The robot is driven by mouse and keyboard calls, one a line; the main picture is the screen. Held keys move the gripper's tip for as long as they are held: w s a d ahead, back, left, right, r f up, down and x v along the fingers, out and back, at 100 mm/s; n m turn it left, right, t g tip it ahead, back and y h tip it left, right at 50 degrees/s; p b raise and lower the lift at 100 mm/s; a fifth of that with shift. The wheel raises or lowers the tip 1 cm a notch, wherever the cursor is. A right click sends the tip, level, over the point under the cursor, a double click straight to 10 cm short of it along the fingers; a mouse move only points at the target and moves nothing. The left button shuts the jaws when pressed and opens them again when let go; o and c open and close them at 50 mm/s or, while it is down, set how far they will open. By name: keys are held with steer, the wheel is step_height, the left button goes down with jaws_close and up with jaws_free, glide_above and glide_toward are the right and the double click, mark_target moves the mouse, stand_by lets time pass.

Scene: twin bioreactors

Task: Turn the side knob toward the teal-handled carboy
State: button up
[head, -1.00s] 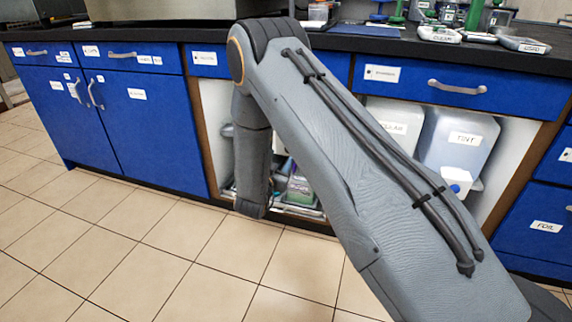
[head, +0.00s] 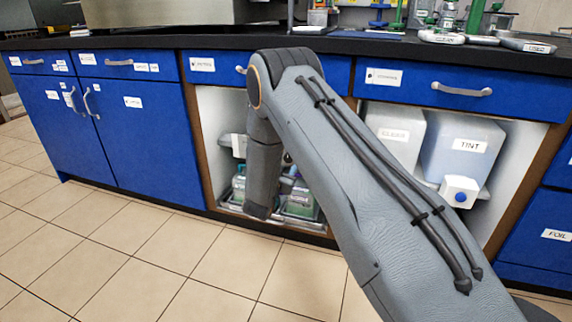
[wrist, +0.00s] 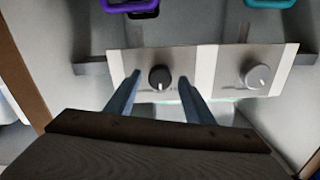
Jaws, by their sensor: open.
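In the wrist view, my gripper (wrist: 159,75) is open, with one finger on each side of a black knob (wrist: 159,77). The knob's white mark points down the picture, toward my wrist. I cannot tell whether the fingers touch it. A pale grey knob (wrist: 258,77) is on the same panel, to the right and outside the fingers. I cannot tell for certain which knob is the side knob. A teal handle (wrist: 270,3) is cut off at the top right, and a purple handle (wrist: 133,5) at the top left. In the head view my gripper is hidden.
The panel (wrist: 205,60) has pale bands beside its grey parts. In the head view, the open cabinet has a brown side frame (head: 198,135) and holds green-based containers (head: 300,201). A tinted tank (head: 462,150) stands right of my arm. Tiled floor (head: 130,250) is clear in front.

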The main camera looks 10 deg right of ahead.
steer(key=c, duration=1)
steer(key=shift+c, duration=0.2)
steer(key=shift+n+p, duration=0.3)
steer(key=n+p, duration=0.2)
steer(key=n, duration=0.1)
steer(key=shift+s+p, duration=0.1)
steer(key=shift+p, duration=0.2)
steer(key=shift+n+p, duration=1.15)
steer(key=shift+n, duration=1.55)
steer(key=shift+f, duration=0.1)
steer(key=o, duration=1)
